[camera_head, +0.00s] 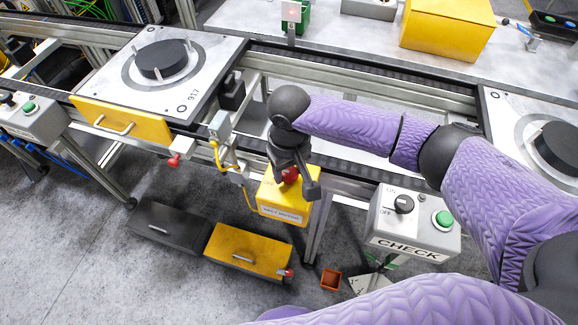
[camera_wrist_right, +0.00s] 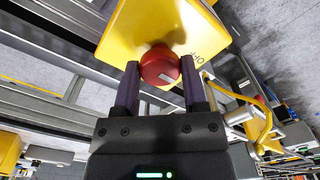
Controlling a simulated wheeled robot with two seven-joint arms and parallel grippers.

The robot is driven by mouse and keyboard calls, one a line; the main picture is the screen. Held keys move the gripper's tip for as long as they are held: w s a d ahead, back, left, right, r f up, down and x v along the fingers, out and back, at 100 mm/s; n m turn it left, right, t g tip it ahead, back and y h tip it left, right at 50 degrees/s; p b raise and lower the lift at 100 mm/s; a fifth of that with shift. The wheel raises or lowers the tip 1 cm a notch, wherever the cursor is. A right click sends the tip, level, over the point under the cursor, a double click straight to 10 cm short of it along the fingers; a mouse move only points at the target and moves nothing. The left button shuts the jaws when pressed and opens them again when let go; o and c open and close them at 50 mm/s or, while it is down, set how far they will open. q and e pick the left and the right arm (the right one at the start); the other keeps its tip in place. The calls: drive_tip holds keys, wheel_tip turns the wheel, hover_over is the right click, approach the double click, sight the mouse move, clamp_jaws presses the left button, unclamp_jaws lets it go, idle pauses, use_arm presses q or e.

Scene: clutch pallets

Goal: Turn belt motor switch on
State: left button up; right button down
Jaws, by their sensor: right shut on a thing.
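The yellow belt motor switch box (camera_head: 285,206) is mounted on the front of the conveyor frame, with a white label on its front. Its red knob (camera_head: 290,175) is partly covered by my right gripper (camera_head: 293,170) in the head view. In the right wrist view the red knob (camera_wrist_right: 160,66) sits between the two dark fingers of my right gripper (camera_wrist_right: 160,78), which is shut on it. A pale line mark shows on the knob. The yellow box (camera_wrist_right: 175,20) fills the top, with partly readable dark lettering. My left gripper is not in view.
A grey CHECK box (camera_head: 412,225) with a black switch and green button stands to the right. A pallet (camera_head: 165,80) with a black disc is on the conveyor at left. An orange bin (camera_head: 331,279) is on the floor.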

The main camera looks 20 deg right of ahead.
drive_tip(key=shift+r+p, duration=0.2)
drive_tip(key=shift+p, duration=0.3)
drive_tip(key=m+p, duration=0.7)
drive_tip(key=p, duration=0.2)
drive_tip(key=shift+r, duration=0.1)
drive_tip(key=shift+m+p, duration=0.35)
drive_tip(key=shift+m, duration=0.05)
drive_tip(key=shift+m+p, duration=0.65)
drive_tip(key=shift+m, duration=0.25)
drive_tip(key=m+p, duration=0.1)
drive_tip(key=m, duration=0.1)
drive_tip(key=shift+m, duration=0.4)
drive_tip(key=shift+f+m+p, duration=0.2)
drive_tip(key=shift+m+p, duration=0.45)
drive_tip(key=shift+m, duration=0.55)
drive_tip(key=shift+m+p, duration=0.3)
drive_tip(key=shift+m, duration=1.2)
drive_tip(key=shift+w, duration=0.1)
